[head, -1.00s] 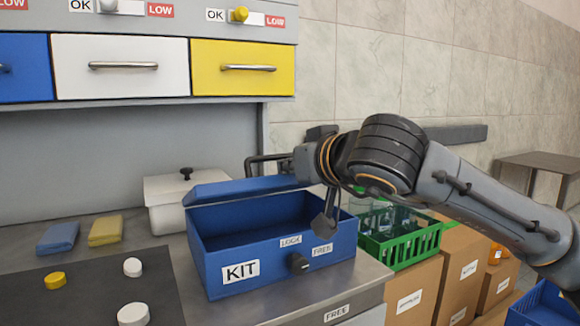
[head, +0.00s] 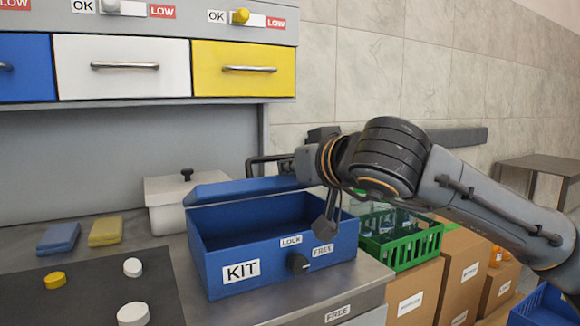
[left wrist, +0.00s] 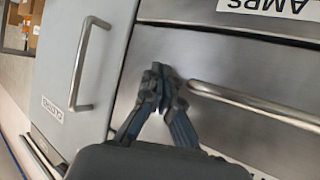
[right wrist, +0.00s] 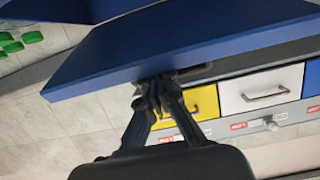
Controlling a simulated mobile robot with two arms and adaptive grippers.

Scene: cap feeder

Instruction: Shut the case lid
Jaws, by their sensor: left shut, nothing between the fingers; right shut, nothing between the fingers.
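The blue case (head: 275,262) marked KIT stands on the grey counter, with its front and inside in view. Its blue lid (head: 240,188) is open, tilted back above the rear edge; it also shows large in the right wrist view (right wrist: 190,40). A dark knob (head: 298,263) sits on the case front between the LOCK and FREE labels. My right gripper (head: 256,166) is shut and empty at the lid's far side; in the right wrist view its fingertips (right wrist: 155,88) are close against the lid, contact unclear. My left gripper (left wrist: 158,75) is shut and empty in front of grey drawers.
A white lidded box (head: 165,200) stands behind the case. Blue and yellow packs (head: 105,231) and a dark mat (head: 95,290) with round caps lie to the left. A green crate (head: 410,250) with bottles stands to the right. A drawer handle (left wrist: 250,102) is beside my left fingertips.

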